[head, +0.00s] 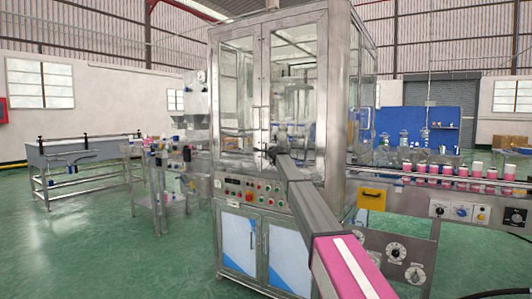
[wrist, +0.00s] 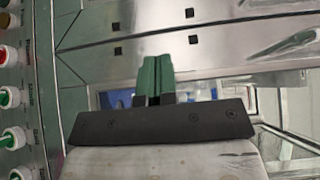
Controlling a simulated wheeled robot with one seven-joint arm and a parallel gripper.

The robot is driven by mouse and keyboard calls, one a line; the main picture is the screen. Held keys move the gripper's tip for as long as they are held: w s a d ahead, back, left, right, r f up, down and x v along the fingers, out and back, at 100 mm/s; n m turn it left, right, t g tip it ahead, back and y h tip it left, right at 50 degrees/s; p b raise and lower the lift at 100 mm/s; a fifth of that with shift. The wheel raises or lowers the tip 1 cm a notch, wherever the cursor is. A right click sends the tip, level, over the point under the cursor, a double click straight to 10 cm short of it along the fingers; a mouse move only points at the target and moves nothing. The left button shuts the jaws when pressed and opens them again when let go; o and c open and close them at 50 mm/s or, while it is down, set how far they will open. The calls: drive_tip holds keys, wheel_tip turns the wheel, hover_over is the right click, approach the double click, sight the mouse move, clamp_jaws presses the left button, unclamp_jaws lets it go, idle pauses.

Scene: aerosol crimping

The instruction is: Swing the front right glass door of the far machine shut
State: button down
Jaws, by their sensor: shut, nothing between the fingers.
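The tall steel machine (head: 270,190) stands in the middle of the head view with glass doors on its front. Its front right glass door (head: 292,95) looks nearly in line with the front left glass door (head: 237,85); I cannot tell whether a small gap is left. My gripper (head: 270,153) is at the lower part of the doors, near where they meet, above the button panel. In the wrist view my gripper (wrist: 156,78) has its green fingers together with nothing between them, close to a steel frame. Contact with the door cannot be made out.
The button panel (head: 254,193) sits below the doors and also shows at the left in the wrist view (wrist: 15,95). A conveyor (head: 450,181) with pink and white cans runs off to the right. A steel table (head: 85,150) stands at the left. Green floor is clear at front left.

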drive_tip(key=s+a, duration=0.6)
drive_tip(key=s, duration=0.6)
drive_tip(key=s+d+f+n+g+h, duration=0.1)
drive_tip(key=s+d+f+n+g, duration=0.2)
drive_tip(key=s+d+f, duration=0.65)
drive_tip(key=s+d+f+n+g+h, duration=0.15)
drive_tip(key=s+f, duration=0.45)
drive_tip(key=f, duration=0.8)
drive_tip(key=s+d+f+n+g, duration=0.3)
drive_tip(key=s+d+f, duration=0.4)
drive_tip(key=f, duration=0.5)
drive_tip(key=s+d+f+n+g+h, duration=0.1)
drive_tip(key=s+d+f+g, duration=0.2)
drive_tip(key=s, duration=0.9)
drive_tip(key=s+d+f+n+g+h, duration=0.2)
drive_tip(key=s+d+f, duration=0.6)
drive_tip(key=s, duration=0.5)
drive_tip(key=s+d+f+n+g+h, duration=0.2)
drive_tip(key=s+d+f+g, duration=0.2)
drive_tip(key=s, duration=0.9)
wheel_tip(320, 180, down, 3)
drive_tip(key=shift+d+f, duration=0.2)
drive_tip(key=shift+d, duration=0.45)
